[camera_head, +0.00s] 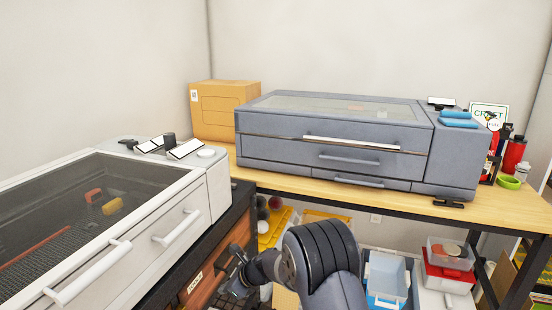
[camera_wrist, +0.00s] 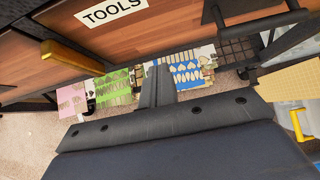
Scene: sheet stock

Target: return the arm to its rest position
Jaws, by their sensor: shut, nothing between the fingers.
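My gripper (camera_wrist: 158,82) shows in the wrist view as dark fingers together at the centre, shut with nothing between them. It points down toward the floor, where several patterned sheets in pink, green and blue lie beyond it. In the head view my arm (camera_head: 322,262) is low at the bottom centre, in the gap between the two machines. The gripper end is at the lower left of the arm, near the wooden drawer front (camera_head: 215,262), and its fingertips are hard to make out there.
A white machine (camera_head: 190,215) with a dark glass lid stands at left. A grey machine (camera_head: 330,140) and a cardboard box (camera_head: 222,108) stand on the wooden table (camera_head: 400,199). Blue bins (camera_head: 387,278) and a red box (camera_head: 447,278) sit below. A drawer labelled TOOLS (camera_wrist: 60,35) is close to the gripper.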

